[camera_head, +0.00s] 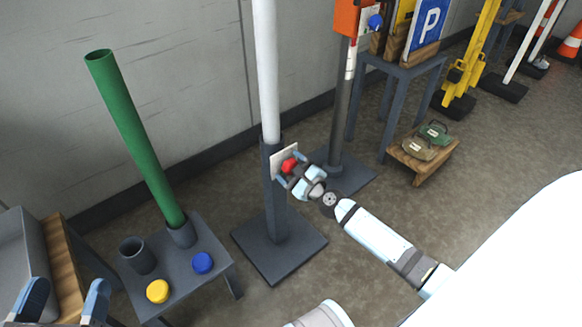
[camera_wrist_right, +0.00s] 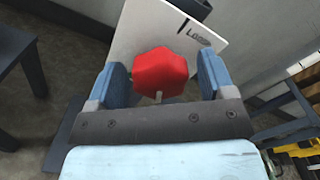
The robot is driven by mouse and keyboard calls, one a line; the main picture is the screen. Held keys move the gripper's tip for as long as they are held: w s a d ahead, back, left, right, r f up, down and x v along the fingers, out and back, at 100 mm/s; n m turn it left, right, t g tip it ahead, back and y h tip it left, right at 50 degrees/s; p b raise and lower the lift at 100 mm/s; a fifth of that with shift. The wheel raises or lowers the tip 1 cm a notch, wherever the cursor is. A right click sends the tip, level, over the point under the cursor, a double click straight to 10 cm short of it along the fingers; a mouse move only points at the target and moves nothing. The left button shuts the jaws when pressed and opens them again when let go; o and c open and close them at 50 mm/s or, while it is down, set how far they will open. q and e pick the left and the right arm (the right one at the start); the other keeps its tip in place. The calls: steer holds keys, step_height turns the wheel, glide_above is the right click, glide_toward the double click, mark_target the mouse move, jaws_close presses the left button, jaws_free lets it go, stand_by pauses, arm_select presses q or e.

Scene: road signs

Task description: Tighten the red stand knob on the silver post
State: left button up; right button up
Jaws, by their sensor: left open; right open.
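The red stand knob (camera_head: 289,165) sits on the side of the dark square sleeve (camera_head: 273,190) that holds the silver post (camera_head: 266,75) upright. A white card (camera_head: 280,157) with a printed word, partly legible, is behind the knob. My right gripper (camera_head: 288,174) is at the knob. In the right wrist view the red knob (camera_wrist_right: 160,73) lies between the two blue fingers of my right gripper (camera_wrist_right: 160,80), with a gap on each side. My left gripper (camera_head: 65,300) is open and empty at the bottom left, away from the post.
A low grey table (camera_head: 185,262) on the left holds a leaning green tube (camera_head: 135,130), a yellow knob (camera_head: 158,291) and a blue knob (camera_head: 202,263). A grey bin (camera_head: 20,260) stands far left. An orange-topped post (camera_head: 338,110) and a sign rack are right of the silver post.

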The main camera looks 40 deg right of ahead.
arm_select(q)
steer(key=shift+w+a+r+m+b, duration=0.15)
steer(key=shift+w+r+m+b, duration=0.1)
steer(key=shift+m+b, duration=0.25)
arm_select(e)
steer(key=s+d, duration=0.1)
steer(key=s, duration=1.2)
steer(key=shift+s, duration=0.3)
